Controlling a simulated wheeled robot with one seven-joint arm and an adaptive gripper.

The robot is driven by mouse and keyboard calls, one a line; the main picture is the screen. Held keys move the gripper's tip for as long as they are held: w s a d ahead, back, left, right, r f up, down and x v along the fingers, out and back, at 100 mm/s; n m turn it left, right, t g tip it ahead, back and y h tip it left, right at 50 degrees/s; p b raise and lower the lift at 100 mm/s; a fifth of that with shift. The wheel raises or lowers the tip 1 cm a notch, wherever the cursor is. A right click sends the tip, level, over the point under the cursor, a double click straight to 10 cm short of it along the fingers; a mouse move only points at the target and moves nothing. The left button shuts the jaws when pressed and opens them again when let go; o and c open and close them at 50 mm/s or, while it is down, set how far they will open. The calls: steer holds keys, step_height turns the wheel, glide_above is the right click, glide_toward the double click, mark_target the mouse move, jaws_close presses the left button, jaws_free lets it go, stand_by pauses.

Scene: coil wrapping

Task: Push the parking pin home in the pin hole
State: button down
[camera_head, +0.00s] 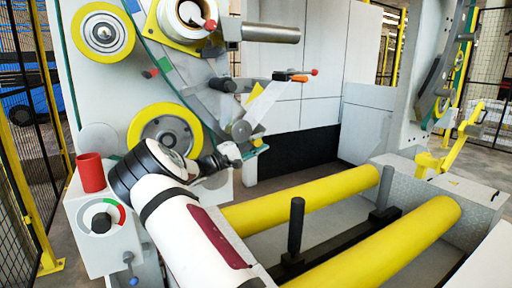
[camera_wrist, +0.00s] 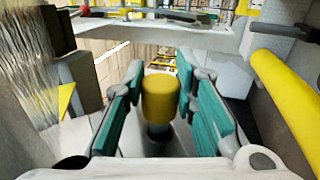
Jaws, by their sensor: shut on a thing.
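The parking pin shows in the wrist view as a yellow cylindrical head (camera_wrist: 160,98) with a dark shank (camera_wrist: 158,132) below it. My gripper (camera_wrist: 160,100) has its teal pads on both sides of the yellow head and is shut on it. In the head view my gripper (camera_head: 232,154) is at the end of my white arm, in front of the machine's lower ring segment. The pin cannot be made out clearly there. The pin hole is hidden in both views, so I cannot tell how deep the pin sits.
Translucent film (camera_head: 264,102) hangs just above my gripper, below an orange-handled tool (camera_head: 290,77). A red cup (camera_head: 90,172) stands on the control box (camera_head: 80,222) at left.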

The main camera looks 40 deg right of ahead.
steer(key=shift+w+d+b, duration=0.25)
steer(key=shift+w+b, duration=0.45)
steer(key=shift+w, duration=0.25)
steer(key=shift+w+r, duration=0.1)
steer(key=shift+r, duration=0.1)
